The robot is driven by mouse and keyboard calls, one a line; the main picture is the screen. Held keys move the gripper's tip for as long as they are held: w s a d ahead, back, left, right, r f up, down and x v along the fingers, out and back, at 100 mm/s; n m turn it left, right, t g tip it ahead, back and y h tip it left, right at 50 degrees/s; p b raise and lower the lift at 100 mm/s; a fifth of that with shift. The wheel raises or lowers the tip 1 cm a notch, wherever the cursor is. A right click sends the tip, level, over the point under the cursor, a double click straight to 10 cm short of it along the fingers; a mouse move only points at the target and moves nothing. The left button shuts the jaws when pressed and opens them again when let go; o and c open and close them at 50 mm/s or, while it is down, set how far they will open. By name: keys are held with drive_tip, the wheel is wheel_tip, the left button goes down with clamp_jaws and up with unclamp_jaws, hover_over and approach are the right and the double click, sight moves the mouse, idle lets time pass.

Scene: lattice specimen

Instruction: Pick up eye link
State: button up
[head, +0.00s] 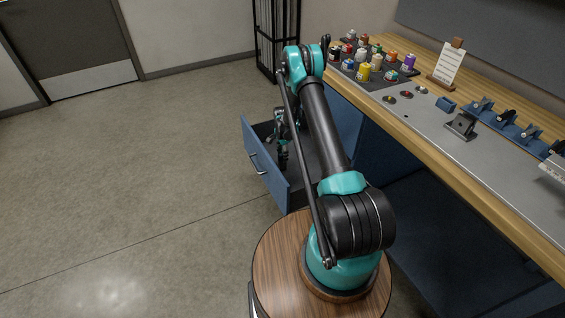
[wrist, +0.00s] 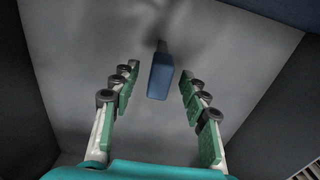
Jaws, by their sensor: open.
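My gripper (head: 283,160) is open and reaches down into the open drawer of the blue bench. In the wrist view, the green-padded fingers of my gripper (wrist: 157,84) stand apart on both sides of a small blue block (wrist: 160,78). The block has a thin dark stem at its far end and lies over the grey drawer floor. There is a gap between it and each finger. It is the only loose thing in the drawer that I can see; I cannot make out an eye, so whether it is the eye link is unclear. The arm and drawer front hide it in the head view.
The bench top (head: 430,125) at right holds several small bottles (head: 363,72), a blue block (head: 445,104), a grey bracket (head: 462,125) and a propped card (head: 449,64). The floor at left is clear.

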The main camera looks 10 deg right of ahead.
drive_tip(key=shift+f, duration=0.45)
clamp_jaws()
drive_tip(key=shift+r, duration=0.15)
